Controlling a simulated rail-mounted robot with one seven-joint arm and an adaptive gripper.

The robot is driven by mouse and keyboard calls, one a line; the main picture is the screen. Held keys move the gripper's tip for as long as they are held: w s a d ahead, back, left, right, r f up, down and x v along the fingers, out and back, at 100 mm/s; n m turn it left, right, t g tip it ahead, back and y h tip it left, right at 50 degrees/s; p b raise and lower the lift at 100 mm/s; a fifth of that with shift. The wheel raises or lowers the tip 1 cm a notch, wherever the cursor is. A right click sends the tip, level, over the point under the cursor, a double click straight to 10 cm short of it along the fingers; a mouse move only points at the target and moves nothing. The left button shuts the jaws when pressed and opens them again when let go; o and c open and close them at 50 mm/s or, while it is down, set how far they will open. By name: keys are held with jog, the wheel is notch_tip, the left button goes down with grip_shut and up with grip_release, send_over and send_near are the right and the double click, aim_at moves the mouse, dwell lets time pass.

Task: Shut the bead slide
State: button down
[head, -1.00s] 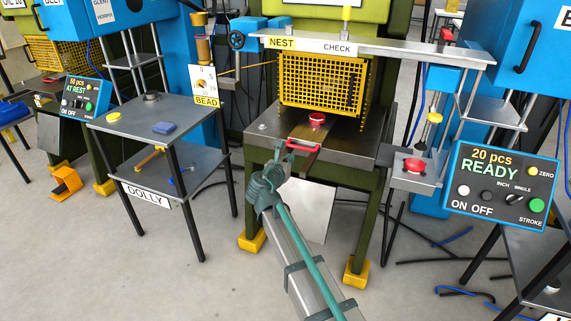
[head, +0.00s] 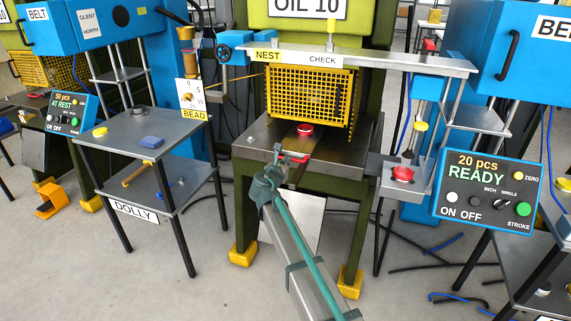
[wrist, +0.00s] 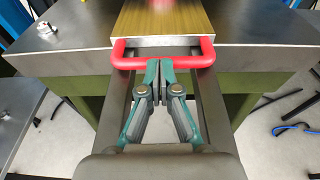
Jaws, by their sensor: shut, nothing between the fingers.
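The bead slide (wrist: 163,22) is a flat brownish plate on the press table, with a red bar handle (wrist: 196,61) at its near end, by the table's front edge. In the head view the red handle (head: 297,158) lies in front of the round red piece (head: 305,130) under the yellow guard. My gripper (wrist: 160,68) is shut and empty. Its fingertips are at the middle of the handle bar and overlap it in the wrist view; whether they touch it I cannot tell. The head view shows my gripper (head: 277,152) coming from the near side, partly hiding the handle.
A yellow mesh guard (head: 308,93) stands over the back of the table (head: 345,158). The NEST CHECK bar (head: 400,60) crosses above. A red button (head: 402,174) on a bracket and a control panel reading READY (head: 487,190) are at right. The dolly (head: 120,140) stands at left.

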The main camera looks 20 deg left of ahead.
aim_at(292, 153)
jog(key=w+p, duration=0.1)
jog(key=w, duration=0.3)
jog(key=shift+w+a+r+p, duration=0.1)
jog(key=shift+w+p, duration=0.15)
jog(key=shift+p, duration=0.1)
jog(key=shift+s, duration=0.1)
